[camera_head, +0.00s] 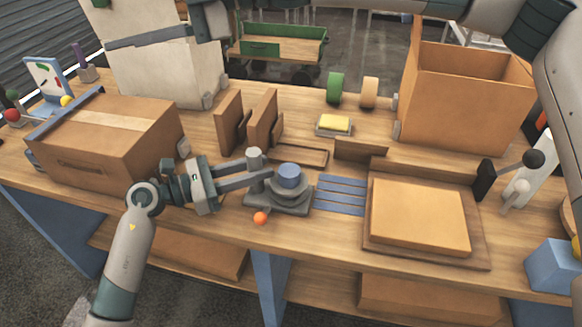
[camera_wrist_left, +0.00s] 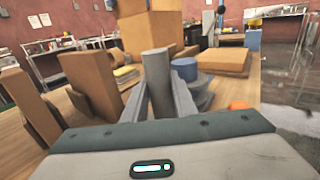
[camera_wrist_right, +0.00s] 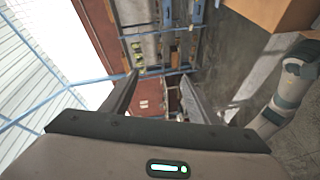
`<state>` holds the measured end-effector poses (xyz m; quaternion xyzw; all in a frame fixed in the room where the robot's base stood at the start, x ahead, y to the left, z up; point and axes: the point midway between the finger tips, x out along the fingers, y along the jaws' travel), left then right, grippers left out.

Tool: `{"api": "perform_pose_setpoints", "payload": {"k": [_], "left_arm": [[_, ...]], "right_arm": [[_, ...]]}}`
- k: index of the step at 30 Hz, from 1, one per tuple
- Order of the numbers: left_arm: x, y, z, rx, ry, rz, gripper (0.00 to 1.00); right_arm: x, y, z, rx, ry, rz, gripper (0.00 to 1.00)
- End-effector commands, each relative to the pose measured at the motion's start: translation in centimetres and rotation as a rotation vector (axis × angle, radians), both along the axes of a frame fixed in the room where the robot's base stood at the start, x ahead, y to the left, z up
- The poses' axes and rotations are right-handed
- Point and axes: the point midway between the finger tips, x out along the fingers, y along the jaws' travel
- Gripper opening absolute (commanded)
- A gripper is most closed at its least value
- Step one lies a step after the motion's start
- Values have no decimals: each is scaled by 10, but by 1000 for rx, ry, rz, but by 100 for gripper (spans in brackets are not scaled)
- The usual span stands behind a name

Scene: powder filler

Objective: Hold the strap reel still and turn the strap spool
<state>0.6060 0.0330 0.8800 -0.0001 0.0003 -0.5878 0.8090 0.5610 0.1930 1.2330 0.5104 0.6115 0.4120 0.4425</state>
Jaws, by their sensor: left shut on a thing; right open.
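The strap reel (camera_head: 279,200) is a grey stepped base on the workbench, with an upright grey post on its left and a round blue-topped strap spool (camera_head: 289,176) beside it. My left gripper (camera_head: 260,172) comes in from the left and is shut on the grey post. In the left wrist view the post (camera_wrist_left: 157,75) stands upright between the fingers, and the blue spool top (camera_wrist_left: 184,68) shows just right of them. My right gripper (camera_wrist_right: 160,90) is open and empty, raised away from the bench; its fingers show clearly only in the right wrist view.
Blue strips (camera_head: 340,194) lie right of the reel, before a brown tray holding a flat carton (camera_head: 418,215). An orange ball (camera_head: 260,218) lies near the front edge. A closed box (camera_head: 108,140) stands left, brown upright panels (camera_head: 262,118) behind, and an open box (camera_head: 463,105) back right.

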Motion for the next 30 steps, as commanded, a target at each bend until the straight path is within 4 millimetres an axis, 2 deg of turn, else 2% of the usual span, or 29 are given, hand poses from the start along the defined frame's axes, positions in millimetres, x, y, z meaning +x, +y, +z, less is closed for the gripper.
{"api": "perform_pose_setpoints", "payload": {"k": [3, 7, 11, 14, 18, 22, 26, 30], "left_arm": [[0, 0, 0, -1, 0, 0, 0], [0, 0, 0, -1, 0, 0, 0], [0, 0, 0, -1, 0, 0, 0], [0, 0, 0, -1, 0, 0, 0], [0, 0, 0, -1, 0, 0, 0], [0, 0, 0, -1, 0, 0, 0], [0, 0, 0, -1, 0, 0, 0], [0, 0, 0, -1, 0, 0, 0]], "right_arm": [[32, 2, 18, 76, 76, -144, 54], [71, -3, 26, 124, 163, -312, 54], [108, -15, 21, 133, 252, -485, 54], [134, -28, 8, 112, 323, -619, 54], [162, -51, -21, 41, 422, -797, 54], [175, -76, -56, -67, 516, -949, 54], [176, -103, -95, -212, 606, -1078, 54], [160, -134, -137, -406, 702, -1184, 54]]}}
